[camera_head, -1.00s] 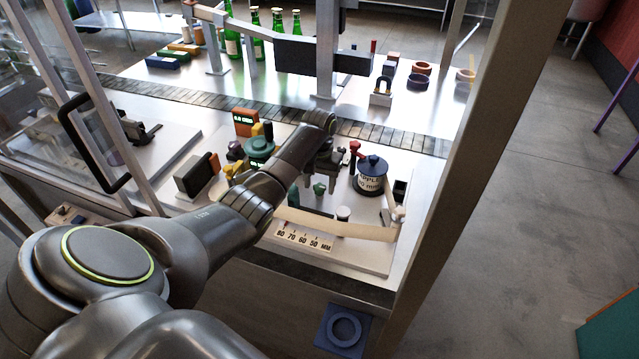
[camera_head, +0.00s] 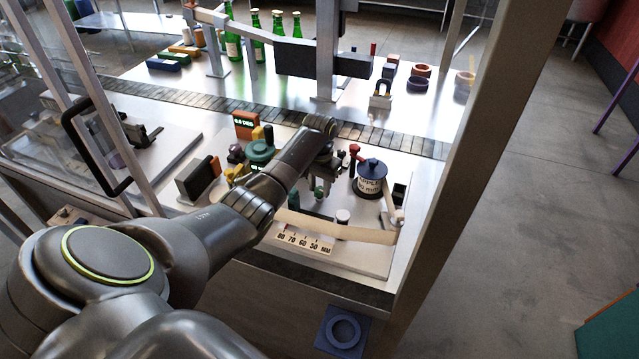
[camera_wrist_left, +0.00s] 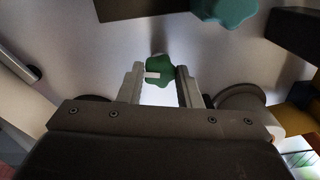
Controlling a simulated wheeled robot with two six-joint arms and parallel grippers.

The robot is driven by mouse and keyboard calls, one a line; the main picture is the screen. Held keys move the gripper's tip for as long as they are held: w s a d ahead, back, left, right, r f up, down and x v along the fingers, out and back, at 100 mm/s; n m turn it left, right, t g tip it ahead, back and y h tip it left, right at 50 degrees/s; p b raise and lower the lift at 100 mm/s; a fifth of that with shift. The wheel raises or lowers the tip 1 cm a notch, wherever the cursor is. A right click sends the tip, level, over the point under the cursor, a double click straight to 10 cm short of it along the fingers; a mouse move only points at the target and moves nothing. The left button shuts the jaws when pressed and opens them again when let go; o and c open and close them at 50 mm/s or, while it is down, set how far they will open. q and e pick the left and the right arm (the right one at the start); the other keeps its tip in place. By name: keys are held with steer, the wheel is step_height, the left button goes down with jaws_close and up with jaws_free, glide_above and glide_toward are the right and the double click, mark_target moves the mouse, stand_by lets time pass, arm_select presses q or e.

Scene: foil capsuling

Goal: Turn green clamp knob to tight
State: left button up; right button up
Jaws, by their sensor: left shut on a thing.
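The green clamp knob (camera_wrist_left: 160,70) is a small lobed knob with a white mark on its face, seen between the fingertips in the left wrist view. My left gripper (camera_wrist_left: 158,82) is shut on it, with one finger on each side. In the head view the knob (camera_head: 319,188) shows small under my left gripper (camera_head: 321,180), partly covered by the fingers. I cannot read a tight or loose marking. My right gripper is not in view.
A larger teal knob (camera_head: 260,150) stands left of my wrist; it also shows in the left wrist view (camera_wrist_left: 226,10). A dark labelled spool (camera_head: 370,177) and a pale strip (camera_head: 345,229) lie to the right and front. A scale plate (camera_head: 303,242) lies near the front edge.

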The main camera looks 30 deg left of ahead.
arm_select(q)
steer(key=m+p, duration=0.1)
steer(key=m, duration=0.1)
steer(key=shift+r+m, duration=0.15)
steer(key=shift+m, duration=0.25)
steer(key=m, duration=0.2)
steer(key=shift+m, duration=0.3)
steer(key=m, duration=1)
steer(key=o, duration=1)
